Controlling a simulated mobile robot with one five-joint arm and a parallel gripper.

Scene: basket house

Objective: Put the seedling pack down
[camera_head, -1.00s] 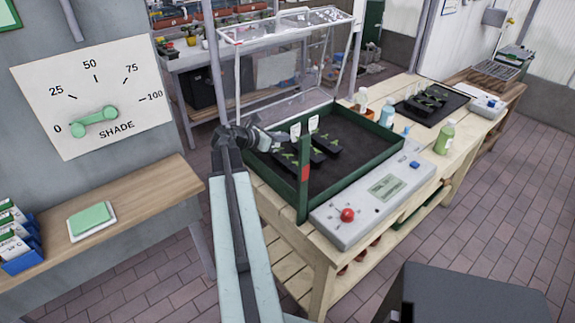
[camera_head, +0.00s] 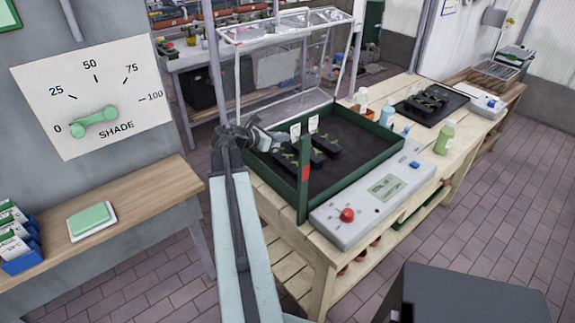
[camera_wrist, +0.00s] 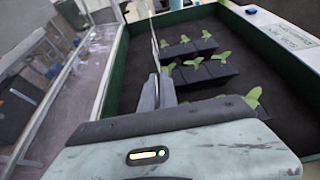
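My gripper (camera_head: 280,138) is at the near left corner of the green-edged tray (camera_head: 380,152). In the wrist view its two fingers (camera_wrist: 158,76) are close together, with a thin white label (camera_wrist: 155,45) rising edge-on between their tips. The label (camera_head: 295,131) also shows in the head view, above a black seedling pack (camera_head: 289,163) with green sprouts. Whether this pack touches the dark bed is hard to tell. Another black pack (camera_head: 325,146) with a white label (camera_head: 313,122) sits beside it. Several sprouts and dark packs (camera_wrist: 205,70) show ahead of the fingers.
A grey control box (camera_head: 375,195) with a red knob stands along the tray's right edge. A clear-sided frame (camera_head: 290,60) stands behind the tray. Bottles (camera_head: 445,138) and a black mat (camera_head: 440,112) with packs are farther right. The tray's right part is bare.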

